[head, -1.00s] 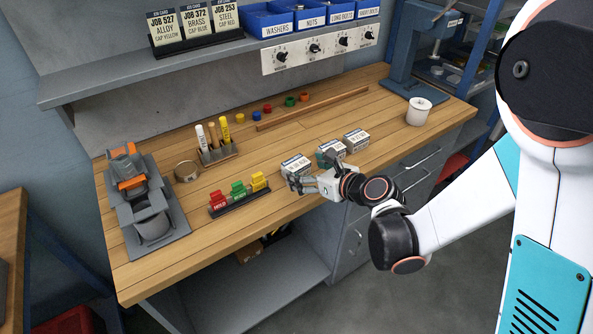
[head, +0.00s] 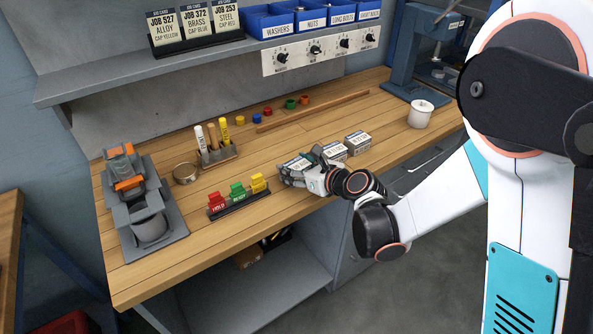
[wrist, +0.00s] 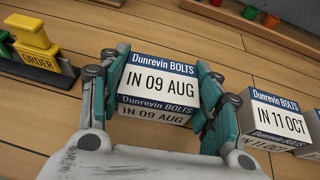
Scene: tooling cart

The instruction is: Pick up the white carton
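A white carton with a dark blue band, marked IN 09 AUG (wrist: 160,79), lies on the bench between my gripper's two fingers in the wrist view. In the head view this carton (head: 297,163) is the leftmost of three and partly hidden by my gripper (head: 293,176). My gripper also fills the lower wrist view (wrist: 163,92). Its teal pads stand at the carton's left and right sides, very close, with what look like narrow gaps. Contact is hard to judge. A similar carton marked IN 11 OCT (wrist: 274,121) lies just right of my right finger.
A third carton (head: 358,142) stands further right. A rack of red, green and yellow tags (head: 238,197) is close on the left. A wooden strip (head: 312,111) and coloured caps lie behind. A white pot (head: 421,114) stands at the far right.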

